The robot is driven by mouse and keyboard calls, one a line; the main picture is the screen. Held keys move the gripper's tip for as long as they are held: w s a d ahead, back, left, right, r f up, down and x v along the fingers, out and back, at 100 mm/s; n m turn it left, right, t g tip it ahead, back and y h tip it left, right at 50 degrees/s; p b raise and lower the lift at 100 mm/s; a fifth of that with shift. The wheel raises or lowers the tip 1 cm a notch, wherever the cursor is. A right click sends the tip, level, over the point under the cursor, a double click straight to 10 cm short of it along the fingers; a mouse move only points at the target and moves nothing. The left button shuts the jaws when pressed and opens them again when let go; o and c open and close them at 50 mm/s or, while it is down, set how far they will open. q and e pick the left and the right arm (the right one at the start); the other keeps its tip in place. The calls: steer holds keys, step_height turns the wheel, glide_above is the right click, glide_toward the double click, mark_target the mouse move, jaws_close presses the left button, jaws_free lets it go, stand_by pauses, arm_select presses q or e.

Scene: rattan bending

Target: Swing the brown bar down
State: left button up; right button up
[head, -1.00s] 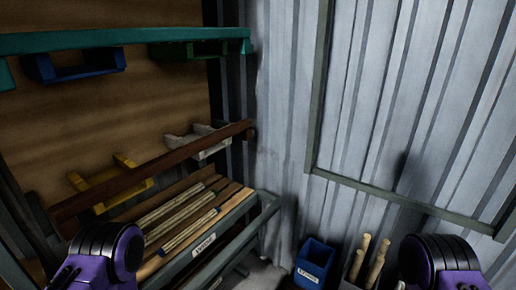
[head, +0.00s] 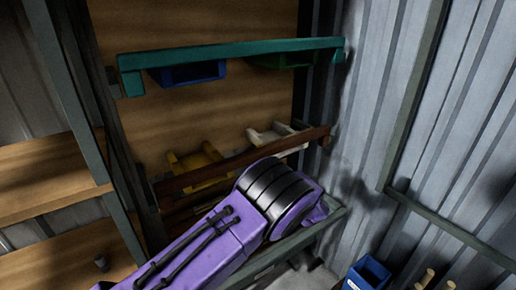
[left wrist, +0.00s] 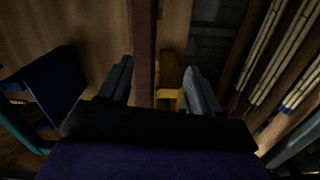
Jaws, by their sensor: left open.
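The brown bar (head: 225,166) runs across the lower rack in the head view, in front of a yellow holder (head: 197,167) and a white holder (head: 271,133). In the left wrist view the brown bar (left wrist: 143,45) runs down between the fingers of my left gripper (left wrist: 158,85). The fingers are open, one on each side of the bar, with a gap on the right side where the yellow holder (left wrist: 168,80) shows. Whether the fingers reach around the bar is unclear. In the head view my left arm hides the gripper. My right gripper is out of view.
A teal bar (head: 240,50) crosses above, in front of a blue holder (head: 190,74) and a green one. Wooden shelves (head: 40,180) stand left. Rattan poles (left wrist: 290,50) lie right in the wrist view. A blue bin (head: 370,272) is at lower right.

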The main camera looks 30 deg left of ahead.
mark_target(256, 152)
arm_select(q)
steer(key=w+a+r+p, duration=0.1)
steer(key=a, duration=0.1)
steer(key=w+a+n, duration=0.1)
steer(key=w+a, duration=0.1)
steer(key=a, duration=0.1)
steer(key=w+a+r+n+p, duration=0.1)
steer(key=a, duration=0.2)
steer(key=shift+w+r+g+p, duration=0.2)
steer(key=shift+r+g+p, duration=0.1)
steer(key=shift+r+p, duration=0.05)
steer(key=shift+w+a+f, duration=0.15)
steer(key=shift+w+a, duration=0.05)
steer(key=shift+a, duration=0.3)
